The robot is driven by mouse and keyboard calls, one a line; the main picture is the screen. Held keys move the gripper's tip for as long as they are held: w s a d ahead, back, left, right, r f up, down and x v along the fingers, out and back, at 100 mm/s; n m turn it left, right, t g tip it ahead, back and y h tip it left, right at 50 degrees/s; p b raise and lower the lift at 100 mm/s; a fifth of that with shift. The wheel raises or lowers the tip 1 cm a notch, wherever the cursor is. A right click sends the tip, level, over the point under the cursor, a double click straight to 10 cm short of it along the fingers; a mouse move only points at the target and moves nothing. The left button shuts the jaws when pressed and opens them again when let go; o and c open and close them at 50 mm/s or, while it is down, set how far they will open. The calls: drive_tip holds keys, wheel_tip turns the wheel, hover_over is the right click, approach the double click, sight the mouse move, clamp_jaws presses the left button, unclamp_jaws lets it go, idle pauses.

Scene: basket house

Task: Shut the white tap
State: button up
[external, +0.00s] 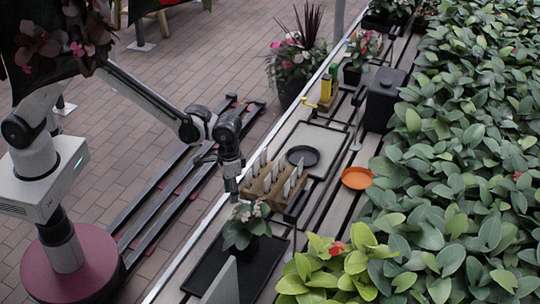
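I cannot clearly make out a white tap. A small pale upright piece (356,143) stands near the black box in the external view, but it is too small to identify.
The rack holds several white upright pieces. A dark plate (302,156) lies on a grey board (325,140). An orange dish (357,178), a black box (386,98) and a yellow object (325,89) stand farther along. Dense foliage (470,140) fills the right side.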

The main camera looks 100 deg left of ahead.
drive_tip(key=shift+w+d, duration=0.1)
drive_tip(key=shift+d, duration=0.05)
drive_tip(key=shift+r+p, duration=1.45)
drive_tip(key=shift+r, duration=2.1)
